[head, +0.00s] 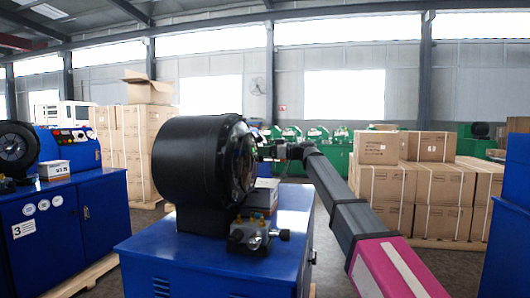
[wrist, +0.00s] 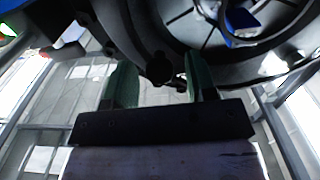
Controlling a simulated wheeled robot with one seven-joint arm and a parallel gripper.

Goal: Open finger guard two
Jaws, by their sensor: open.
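A crimper with a big black round head (head: 190,165) stands on a blue cabinet (head: 200,262) in the middle of the head view. Its working face is turned to the right and seen almost edge-on, so its guard cannot be made out there. My gripper (head: 270,150) is at this face, small in the head view. In the wrist view my gripper (wrist: 161,80) has its two green fingers apart. A dark rounded knob (wrist: 160,68) shows between the fingertips, not visibly clamped. A black ring (wrist: 265,60) with a blue part (wrist: 240,22) inside fills the upper right. No number two is readable.
Brass fittings and a black valve block (head: 250,235) sit on the cabinet's near edge. A second blue crimper (head: 50,190), marked 3, stands at left. Cardboard boxes (head: 430,185) are stacked at right, and more boxes (head: 130,135) stand behind. Another blue cabinet edge (head: 510,220) is far right.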

